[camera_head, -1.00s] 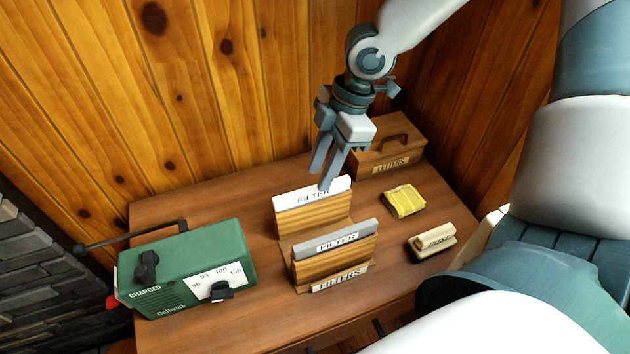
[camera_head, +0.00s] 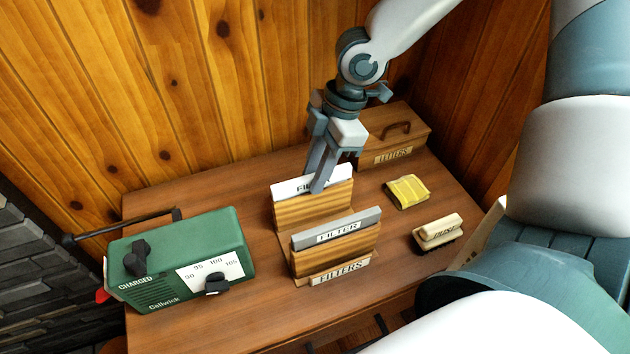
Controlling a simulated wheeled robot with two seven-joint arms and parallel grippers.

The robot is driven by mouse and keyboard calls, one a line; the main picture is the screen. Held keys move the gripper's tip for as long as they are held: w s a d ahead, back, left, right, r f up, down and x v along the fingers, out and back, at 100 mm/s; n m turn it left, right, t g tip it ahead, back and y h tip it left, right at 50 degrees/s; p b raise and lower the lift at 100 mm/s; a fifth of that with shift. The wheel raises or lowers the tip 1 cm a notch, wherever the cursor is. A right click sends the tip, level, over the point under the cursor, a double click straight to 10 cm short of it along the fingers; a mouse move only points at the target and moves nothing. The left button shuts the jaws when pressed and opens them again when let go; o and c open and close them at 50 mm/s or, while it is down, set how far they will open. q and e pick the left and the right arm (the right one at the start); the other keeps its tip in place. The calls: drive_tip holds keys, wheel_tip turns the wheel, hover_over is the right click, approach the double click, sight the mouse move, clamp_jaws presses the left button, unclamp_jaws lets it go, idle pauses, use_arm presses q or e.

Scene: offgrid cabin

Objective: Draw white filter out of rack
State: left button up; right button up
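The white filter (camera_head: 338,175), with a white top bar and a wooden-looking body, stands upright in the back slot of the filter rack (camera_head: 341,277). A grey filter (camera_head: 350,228) stands in front of it. My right gripper (camera_head: 314,184) comes down from above onto the white filter's top bar. Its fingers are apart, the near one in front of the bar and covering part of the lettering, the far one at the bar's back side. Whether they touch the bar is unclear. My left gripper is not in view.
A green meter box (camera_head: 172,262) with a dial stands at the left. A wooden letters box (camera_head: 392,138) stands behind the gripper. A yellow pad (camera_head: 407,191) and a dust brush (camera_head: 438,233) lie right of the rack. The wood-panelled wall closes the back.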

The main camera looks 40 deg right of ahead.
clamp_jaws()
drive_tip(key=shift+r+p, duration=0.6)
drive_tip(key=shift+p, duration=0.2)
idle(0.6)
idle(0.4)
